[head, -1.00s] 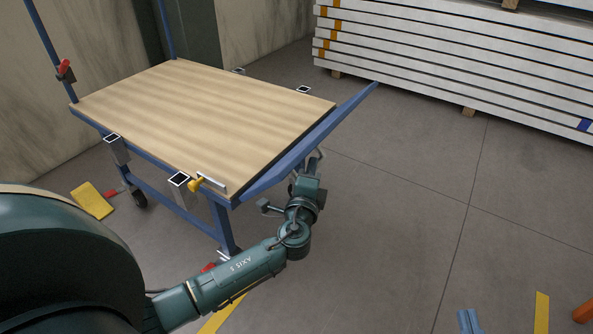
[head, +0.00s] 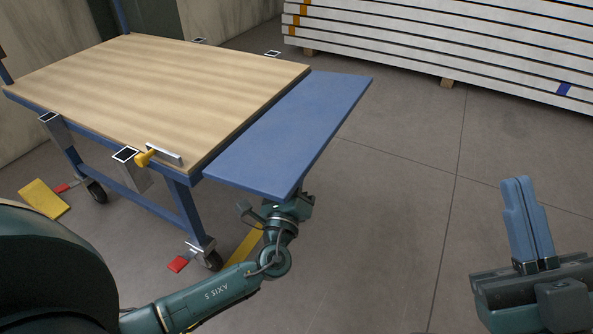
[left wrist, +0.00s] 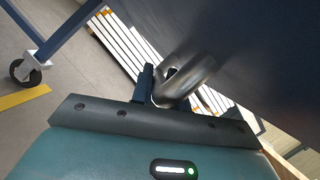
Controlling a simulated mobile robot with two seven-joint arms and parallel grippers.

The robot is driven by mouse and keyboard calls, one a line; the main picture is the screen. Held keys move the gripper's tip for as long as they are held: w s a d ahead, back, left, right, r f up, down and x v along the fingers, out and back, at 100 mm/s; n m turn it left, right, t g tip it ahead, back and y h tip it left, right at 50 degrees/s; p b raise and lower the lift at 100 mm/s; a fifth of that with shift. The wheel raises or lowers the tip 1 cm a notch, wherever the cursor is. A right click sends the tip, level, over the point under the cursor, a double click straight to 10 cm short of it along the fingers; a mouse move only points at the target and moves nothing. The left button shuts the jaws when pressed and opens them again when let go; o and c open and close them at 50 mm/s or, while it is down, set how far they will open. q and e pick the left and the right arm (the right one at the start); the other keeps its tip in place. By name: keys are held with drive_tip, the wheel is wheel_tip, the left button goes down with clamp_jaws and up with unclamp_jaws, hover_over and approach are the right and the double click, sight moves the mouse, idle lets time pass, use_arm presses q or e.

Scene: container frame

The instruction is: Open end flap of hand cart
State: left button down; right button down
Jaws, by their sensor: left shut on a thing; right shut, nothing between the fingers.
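The hand cart has a wooden top (head: 160,85) and a blue end flap (head: 290,130) along its right end. The flap stands out from the top's edge, roughly level with it. My left arm reaches under the flap's near corner, and the flap hides the fingers in the head view. In the left wrist view my left gripper (left wrist: 160,88) is shut on a curved metal handle (left wrist: 188,78) beneath the dark flap underside (left wrist: 250,60). My right gripper (head: 517,182) is shut and empty at the lower right, away from the cart.
A yellow-handled latch (head: 145,158) sits on the cart's near side. Red-pedalled casters (head: 212,260) stand below. A stack of white panels (head: 440,50) lies behind on the right. The floor right of the flap is clear.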

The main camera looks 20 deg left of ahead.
use_arm(q)
drive_tip(key=shift+f+m, duration=0.15)
drive_tip(key=shift+m, duration=0.15)
use_arm(e)
drive_tip(key=shift+r+n+y, duration=0.35)
drive_tip(key=shift+n+y, duration=0.15)
use_arm(q)
drive_tip(key=c, duration=1.4)
unclamp_jaws()
drive_tip(key=shift+o, duration=0.2)
use_arm(e)
drive_tip(key=shift+s, duration=0.1)
